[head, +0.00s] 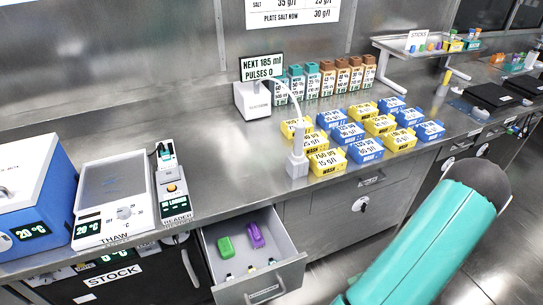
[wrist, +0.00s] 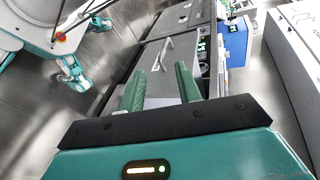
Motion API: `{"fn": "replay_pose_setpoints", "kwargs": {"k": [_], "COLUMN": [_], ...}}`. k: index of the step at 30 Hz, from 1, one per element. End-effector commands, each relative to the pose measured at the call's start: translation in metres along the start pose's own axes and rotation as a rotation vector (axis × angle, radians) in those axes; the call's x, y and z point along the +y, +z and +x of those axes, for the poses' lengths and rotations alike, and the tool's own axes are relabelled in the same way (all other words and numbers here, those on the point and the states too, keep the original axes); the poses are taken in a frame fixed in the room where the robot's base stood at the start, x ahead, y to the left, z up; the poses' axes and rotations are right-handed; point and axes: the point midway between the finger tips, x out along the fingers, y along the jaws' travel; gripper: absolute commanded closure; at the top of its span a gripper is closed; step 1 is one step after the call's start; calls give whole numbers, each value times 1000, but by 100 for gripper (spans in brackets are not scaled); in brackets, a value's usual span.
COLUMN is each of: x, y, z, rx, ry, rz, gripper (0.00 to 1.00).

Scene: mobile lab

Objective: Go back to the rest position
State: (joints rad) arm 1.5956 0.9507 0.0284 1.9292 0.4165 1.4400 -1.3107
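My gripper (wrist: 160,88) shows in the wrist view with its two green fingers apart and nothing between them. It points along the front of the bench, with cabinet fronts and a handle beyond the fingers. In the head view my teal arm reaches up from the lower right, in front of the bench; the fingers do not show there.
The steel bench (head: 225,150) holds yellow and blue labelled boxes (head: 365,148), bottles (head: 340,77), a white device with a screen (head: 252,98), a thaw plate (head: 113,190) and a blue unit (head: 35,190). An open drawer (head: 255,285) juts out, holding green and purple items. Floor is clear at lower right.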

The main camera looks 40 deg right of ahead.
Motion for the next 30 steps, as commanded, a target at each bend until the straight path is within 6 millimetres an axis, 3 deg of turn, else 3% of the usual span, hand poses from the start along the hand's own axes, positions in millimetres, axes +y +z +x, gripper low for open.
{"fn": "replay_pose_setpoints", "kwargs": {"k": [1, 7, 15, 23, 30], "x": [-18, -83, -175, -262, -335], "y": [-11, -46, -78, -84, -67], "z": [-1, 6, 38, 84, 129], "rx": [-50, -191, -281, -259, -156], "ry": [64, 309, 637, 907, 1077], "rz": [-1, 5, -53, -181, -353], "gripper": [66, 66, 66, 66, 66]}}
